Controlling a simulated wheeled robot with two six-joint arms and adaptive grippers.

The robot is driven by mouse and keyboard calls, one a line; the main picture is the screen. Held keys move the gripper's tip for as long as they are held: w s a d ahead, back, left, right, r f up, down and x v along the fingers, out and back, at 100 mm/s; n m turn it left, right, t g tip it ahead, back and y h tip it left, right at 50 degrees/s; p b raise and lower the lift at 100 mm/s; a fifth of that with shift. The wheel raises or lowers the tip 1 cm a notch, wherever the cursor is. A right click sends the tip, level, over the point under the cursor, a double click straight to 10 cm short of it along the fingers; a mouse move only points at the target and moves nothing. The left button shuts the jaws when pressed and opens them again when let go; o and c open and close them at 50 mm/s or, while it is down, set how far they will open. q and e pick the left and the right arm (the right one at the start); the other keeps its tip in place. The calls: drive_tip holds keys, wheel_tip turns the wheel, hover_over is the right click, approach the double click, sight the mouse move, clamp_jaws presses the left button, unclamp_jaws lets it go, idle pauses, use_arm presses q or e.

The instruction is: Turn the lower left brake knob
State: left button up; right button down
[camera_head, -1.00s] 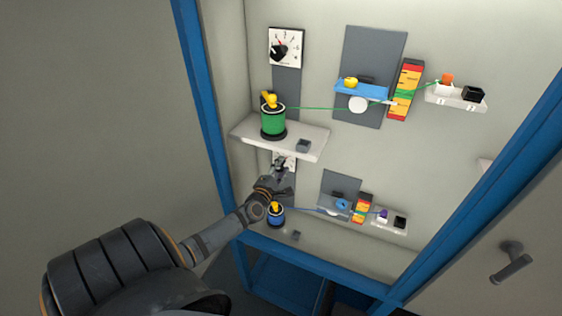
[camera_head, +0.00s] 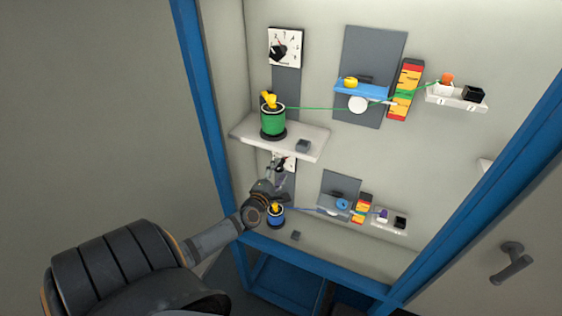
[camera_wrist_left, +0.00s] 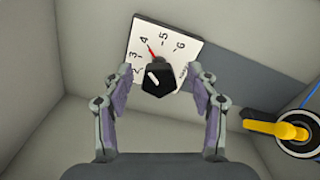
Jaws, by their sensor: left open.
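The lower left brake knob (camera_wrist_left: 158,78) is a black knob on a white numbered dial plate (camera_wrist_left: 185,50). In the left wrist view its red pointer is near the 4. My left gripper (camera_wrist_left: 160,97) is open, with its two fingers on either side of the knob and apart from it. In the head view my left gripper (camera_head: 276,167) is just under the upper shelf, in front of the lower dial (camera_head: 290,164), which it partly hides. My right gripper is not in view.
The white shelf (camera_head: 308,138) with the green spool (camera_head: 273,121) is just above my gripper. A blue spool (camera_head: 276,216) with a yellow handle stands close below, at the right in the wrist view (camera_wrist_left: 297,136). Blue frame posts (camera_head: 196,90) flank the cabinet.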

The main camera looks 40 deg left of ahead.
use_arm(q)
drive_tip(key=v, duration=0.5)
drive_tip(key=shift+s+d, duration=0.1)
drive_tip(key=shift+s, duration=0.1)
drive_tip(key=shift+w, duration=0.1)
